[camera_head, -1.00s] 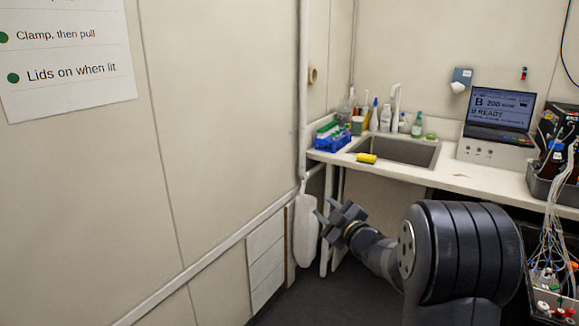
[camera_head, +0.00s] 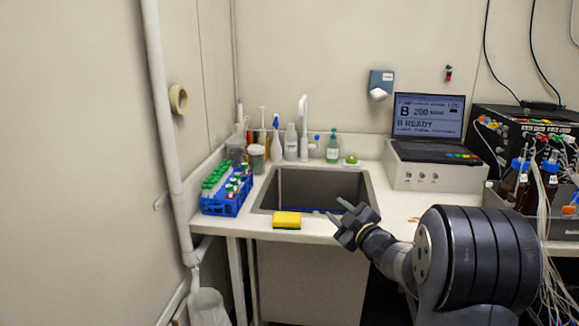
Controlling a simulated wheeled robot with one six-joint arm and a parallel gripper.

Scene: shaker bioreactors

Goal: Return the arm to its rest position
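My gripper (camera_head: 344,216) is at the end of my arm, in front of the sink's front right corner in the picture. Its two fingers point up and to the left and stand apart, with nothing visible between them. The arm (camera_head: 455,262) is bent and fills the lower right of the view.
A counter (camera_head: 400,205) holds a sink (camera_head: 320,186), a yellow sponge (camera_head: 287,220), a blue rack of green-capped tubes (camera_head: 226,198) and several bottles. A laptop (camera_head: 428,118) sits on a white box (camera_head: 435,174). Brown bottles and loose tubing (camera_head: 545,225) stand at right. A pipe (camera_head: 167,130) runs along the left wall.

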